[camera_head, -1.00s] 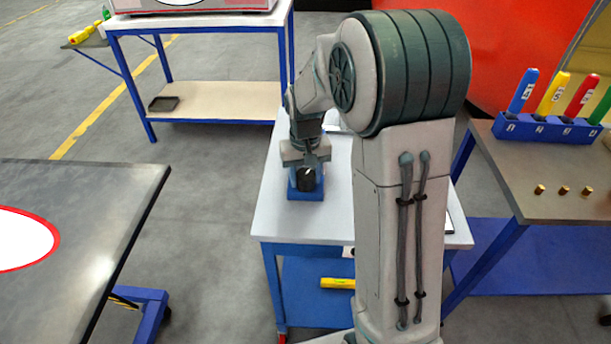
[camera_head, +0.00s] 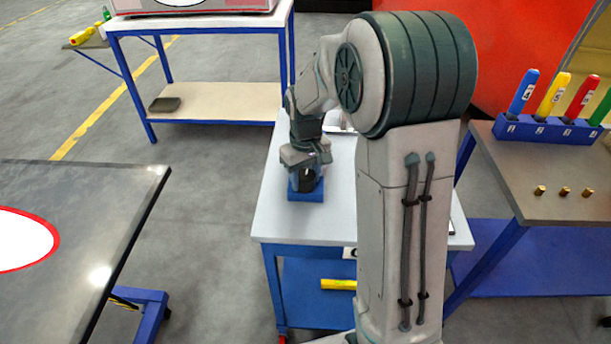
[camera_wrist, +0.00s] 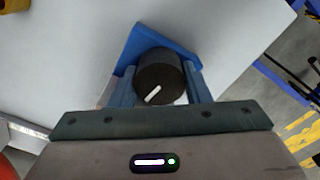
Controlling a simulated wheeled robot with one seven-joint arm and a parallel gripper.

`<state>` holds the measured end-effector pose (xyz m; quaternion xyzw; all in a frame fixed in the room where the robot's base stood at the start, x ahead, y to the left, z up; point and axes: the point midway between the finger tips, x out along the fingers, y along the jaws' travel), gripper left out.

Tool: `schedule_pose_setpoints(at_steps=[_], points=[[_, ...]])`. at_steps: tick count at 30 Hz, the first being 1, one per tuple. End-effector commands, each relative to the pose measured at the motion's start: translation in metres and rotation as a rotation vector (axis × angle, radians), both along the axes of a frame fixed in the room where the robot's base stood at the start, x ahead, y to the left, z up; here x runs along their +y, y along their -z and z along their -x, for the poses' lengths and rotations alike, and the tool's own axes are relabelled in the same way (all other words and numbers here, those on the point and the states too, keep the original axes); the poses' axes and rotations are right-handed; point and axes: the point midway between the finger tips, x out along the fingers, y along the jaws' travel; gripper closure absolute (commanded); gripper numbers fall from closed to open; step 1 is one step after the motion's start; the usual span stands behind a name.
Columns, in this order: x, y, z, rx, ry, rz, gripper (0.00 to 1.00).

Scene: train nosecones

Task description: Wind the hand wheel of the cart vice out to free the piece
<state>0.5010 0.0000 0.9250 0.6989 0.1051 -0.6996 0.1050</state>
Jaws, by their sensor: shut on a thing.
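The vice is a small blue block (camera_head: 306,194) on the white top of the cart (camera_head: 281,222); its blue body also shows in the wrist view (camera_wrist: 140,42). The hand wheel is a black round knob (camera_wrist: 158,78) with a white mark pointing to the lower left in the wrist view. My gripper (camera_wrist: 160,92) is over the vice, with one finger on each side of the knob, shut on it. In the head view my gripper (camera_head: 306,172) hides part of the knob. I cannot make out the clamped piece.
A tool rack with numbered coloured handles (camera_head: 545,128) and several brass parts stand on the right bench (camera_head: 510,180). A dark-topped table (camera_head: 110,210) is at the left. A yellow object (camera_head: 338,284) lies on the cart's lower shelf. The cart top around the vice is mostly clear.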

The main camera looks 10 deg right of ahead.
Motion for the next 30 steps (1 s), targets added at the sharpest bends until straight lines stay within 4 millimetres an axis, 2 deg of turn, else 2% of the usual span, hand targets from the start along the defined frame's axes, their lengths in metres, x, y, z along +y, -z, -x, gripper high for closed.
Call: schedule_pose_setpoints(at_steps=[4,5,6,7,22,30], points=[[0.0010,-0.0019,-0.0017,-0.006,0.000,-0.001,0.80],[0.0010,-0.0019,-0.0017,-0.006,0.000,-0.001,0.49],[0.0010,-0.0018,-0.0016,-0.006,0.000,-0.001,0.37],[0.0010,-0.0017,-0.0015,-0.006,0.000,-0.001,0.35],[-0.0021,-0.0006,-0.0010,-0.003,0.018,0.001,0.35],[0.0000,-0.0006,-0.0007,-0.002,0.207,0.000,0.35]])
